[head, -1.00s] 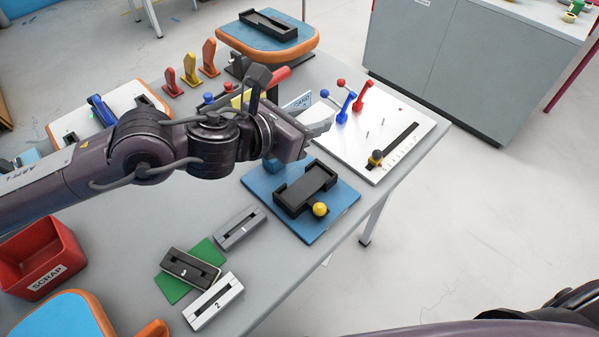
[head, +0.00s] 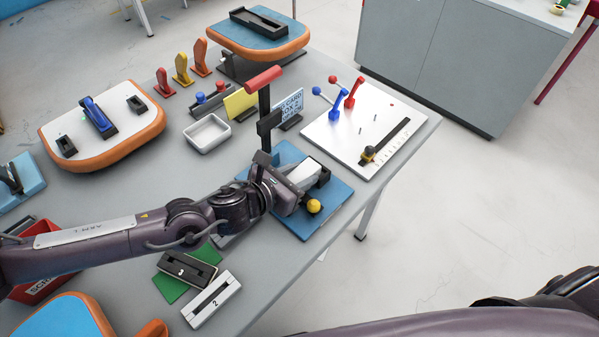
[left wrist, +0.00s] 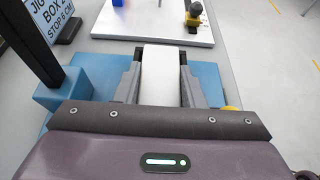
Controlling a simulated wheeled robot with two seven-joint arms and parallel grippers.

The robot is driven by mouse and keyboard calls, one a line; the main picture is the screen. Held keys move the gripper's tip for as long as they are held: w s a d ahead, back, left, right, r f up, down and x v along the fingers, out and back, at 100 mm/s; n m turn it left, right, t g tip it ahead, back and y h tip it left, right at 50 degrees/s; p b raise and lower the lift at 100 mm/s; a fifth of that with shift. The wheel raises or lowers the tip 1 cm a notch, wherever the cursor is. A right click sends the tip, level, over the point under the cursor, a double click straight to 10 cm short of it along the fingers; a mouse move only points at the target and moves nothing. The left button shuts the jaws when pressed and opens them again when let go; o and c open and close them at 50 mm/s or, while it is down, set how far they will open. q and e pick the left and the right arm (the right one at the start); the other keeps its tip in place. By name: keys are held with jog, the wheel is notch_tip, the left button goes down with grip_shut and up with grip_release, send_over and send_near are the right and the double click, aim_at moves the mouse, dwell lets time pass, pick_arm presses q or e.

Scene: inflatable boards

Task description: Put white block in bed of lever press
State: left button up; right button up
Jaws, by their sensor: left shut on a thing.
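The white block (head: 304,173) is between the fingers of my left gripper (head: 297,183), which is shut on it. It also shows in the left wrist view (left wrist: 160,78), with a grey finger on each side. The block is at the black bed (head: 323,175) of the lever press, mostly covering it; I cannot tell whether it rests on the bed or hovers just above. The press has a blue base (head: 333,208), a yellow knob (head: 314,206) and a raised lever with a red handle (head: 264,78). My right gripper is not in view.
A white board with red and blue levers (head: 345,140) lies behind the press. A white tray (head: 207,134) and a sign card (head: 290,106) stand behind and left. The table edge is close on the right.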

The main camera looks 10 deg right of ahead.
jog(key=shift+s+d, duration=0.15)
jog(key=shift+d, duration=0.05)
pick_arm(q)
jog(key=shift+f+b, duration=0.2)
jog(key=shift+b, duration=0.1)
jog(key=o, duration=1)
jog(key=shift+r, duration=0.1)
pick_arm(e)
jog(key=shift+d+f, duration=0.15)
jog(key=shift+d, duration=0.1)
pick_arm(q)
jog(key=shift+r+p, duration=0.15)
jog(key=shift+p, duration=0.15)
jog(key=shift+a, duration=0.15)
jog(key=b+v, duration=0.2)
jog(key=v, duration=0.9)
jog(key=shift+s+a+r, duration=0.15)
jog(key=shift+s+a, duration=0.1)
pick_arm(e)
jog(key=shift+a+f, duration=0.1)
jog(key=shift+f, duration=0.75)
